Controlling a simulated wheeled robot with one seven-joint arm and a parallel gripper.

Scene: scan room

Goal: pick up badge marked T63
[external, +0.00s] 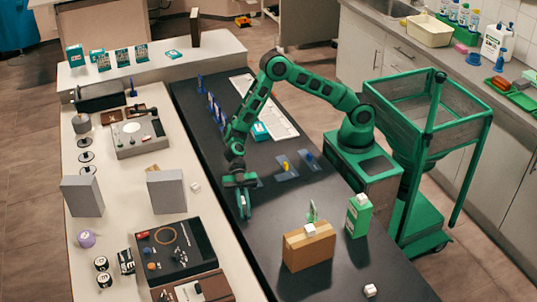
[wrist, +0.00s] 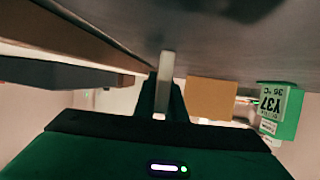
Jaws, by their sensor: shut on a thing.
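My gripper (external: 244,208) points down at the left edge of the dark table top in the external view. In the wrist view my gripper (wrist: 165,98) is shut on a thin pale piece (wrist: 167,66), seen edge-on as a narrow upright strip between the dark fingers. No marking on this piece can be read, so I cannot tell whether it is the badge marked T63. In the external view the fingers hide it. No T63 lettering is readable in either view.
Grey blocks (external: 166,193) and a dark case (external: 176,245) stand on the pale counter to the left.

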